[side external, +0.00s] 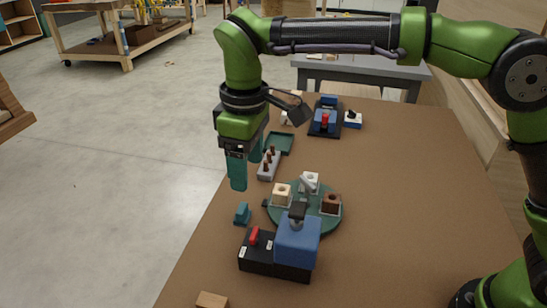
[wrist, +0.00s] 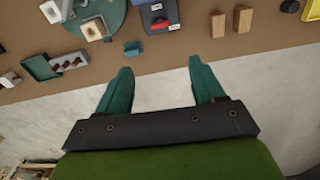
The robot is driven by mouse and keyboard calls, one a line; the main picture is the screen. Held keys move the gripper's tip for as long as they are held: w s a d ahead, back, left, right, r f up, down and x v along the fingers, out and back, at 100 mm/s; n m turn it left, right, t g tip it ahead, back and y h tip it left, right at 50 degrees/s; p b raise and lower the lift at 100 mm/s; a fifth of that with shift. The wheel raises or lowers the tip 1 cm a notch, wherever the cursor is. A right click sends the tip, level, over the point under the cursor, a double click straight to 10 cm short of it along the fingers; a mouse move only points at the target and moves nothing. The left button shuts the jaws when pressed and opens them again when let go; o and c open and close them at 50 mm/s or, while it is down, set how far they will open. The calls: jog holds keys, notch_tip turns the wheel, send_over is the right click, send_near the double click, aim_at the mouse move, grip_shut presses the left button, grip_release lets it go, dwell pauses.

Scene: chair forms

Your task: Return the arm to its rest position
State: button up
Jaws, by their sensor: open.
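My gripper (side external: 246,172) hangs at the left edge of the brown table (side external: 400,190) in the side external view, fingers pointing down. Its two teal fingers are apart with nothing between them. In the wrist view the open gripper (wrist: 160,78) shows the pale floor between its fingers, with the table edge beyond the tips. My green arm reaches in from the right, its upper link roughly level above the table.
Near my gripper are a grey holder with brown pegs (side external: 268,163), a small teal block (side external: 242,213), a round green plate (side external: 290,228) bearing several blocks, and a blue-and-black fixture (side external: 298,243). A green tray (side external: 279,143) lies behind. The table's right side is clear.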

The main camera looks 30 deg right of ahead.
jog(key=s+d+m+t, duration=0.2)
jog(key=s+d+m, duration=0.2)
jog(key=d, duration=0.4)
jog(key=s+d+m+t+y, duration=0.1)
jog(key=s+d+m, duration=0.3)
jog(key=d, duration=0.5)
jog(key=s+d+r+m+t, duration=0.1)
jog(key=s+d+m+t, duration=0.2)
jog(key=s+d, duration=0.5)
jog(key=shift+d+m+t+y, duration=0.4)
jog(key=shift+d+m, duration=0.25)
jog(key=shift+m, duration=0.05)
jog(key=shift+s, duration=0.1)
